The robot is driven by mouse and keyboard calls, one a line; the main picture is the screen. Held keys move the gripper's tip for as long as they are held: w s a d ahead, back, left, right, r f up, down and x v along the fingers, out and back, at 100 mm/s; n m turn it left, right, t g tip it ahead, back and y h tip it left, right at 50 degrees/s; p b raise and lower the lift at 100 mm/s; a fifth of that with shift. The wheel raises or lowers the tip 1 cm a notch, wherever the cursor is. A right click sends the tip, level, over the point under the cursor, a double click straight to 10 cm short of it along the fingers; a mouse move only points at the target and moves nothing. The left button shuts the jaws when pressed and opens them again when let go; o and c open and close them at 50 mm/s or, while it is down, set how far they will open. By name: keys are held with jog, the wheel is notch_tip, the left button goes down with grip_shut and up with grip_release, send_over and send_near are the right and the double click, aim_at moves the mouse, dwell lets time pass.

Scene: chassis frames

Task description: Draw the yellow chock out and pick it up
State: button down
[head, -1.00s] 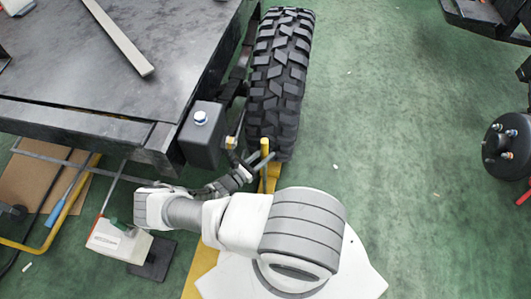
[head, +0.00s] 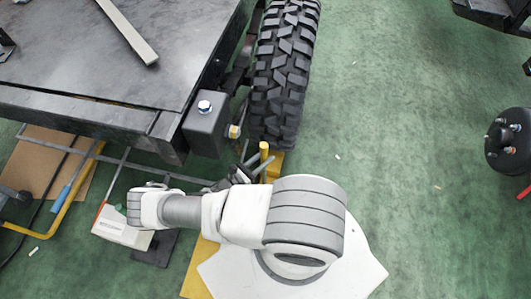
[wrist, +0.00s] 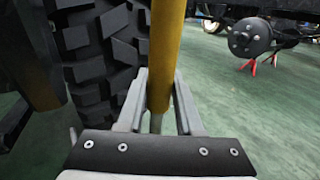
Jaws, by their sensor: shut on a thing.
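The yellow chock (head: 275,163) is on the floor by the near end of the black tyre (head: 283,75) in the head view. Its upright yellow post (head: 264,150) rises between my fingers. My gripper (head: 254,162) is shut on this post. In the wrist view the post (wrist: 167,50) stands between the two grey fingers of my gripper (wrist: 160,85), with the tyre (wrist: 100,60) close behind on the left. The chock's lower part is hidden in the wrist view and partly behind my arm in the head view.
A dark flat trailer bed (head: 90,60) with a grey box (head: 206,130) at its corner overhangs the left side. A white-and-red box (head: 120,230) and yellow tubing (head: 65,212) lie below it. Green floor (head: 400,170) is open to the right.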

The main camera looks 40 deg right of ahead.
jog(key=s+a, duration=1)
jog(key=a, duration=0.1)
jog(key=shift+a, duration=0.35)
dwell(1.3)
jog(key=c, duration=1.1)
grip_release()
jog(key=shift+a, duration=0.1)
